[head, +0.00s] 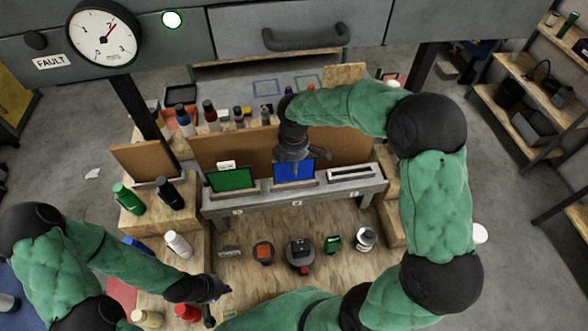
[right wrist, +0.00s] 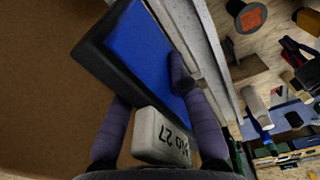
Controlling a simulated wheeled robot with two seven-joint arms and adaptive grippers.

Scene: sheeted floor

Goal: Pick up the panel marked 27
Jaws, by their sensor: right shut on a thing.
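The panel marked 27 is a blue panel with a black frame (head: 292,171), at the middle slot of the grey rack (head: 330,196) in the head view. In the right wrist view the blue panel (right wrist: 140,45) carries a white tag (right wrist: 160,136) reading "No 27". My right gripper (head: 294,156) comes from above and is shut on this panel, its fingers (right wrist: 150,88) on either side of it. I cannot tell whether its lower edge is clear of the slot. My left gripper (head: 218,303) is open and empty at the lower left, away from the rack.
A green panel (head: 230,180) with a white tag stands in the rack's left slot; the right slot (head: 355,174) shows no coloured panel. A brown board (head: 215,148) stands behind. Several bottles and small devices, including a white jar (head: 366,238), stand in front.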

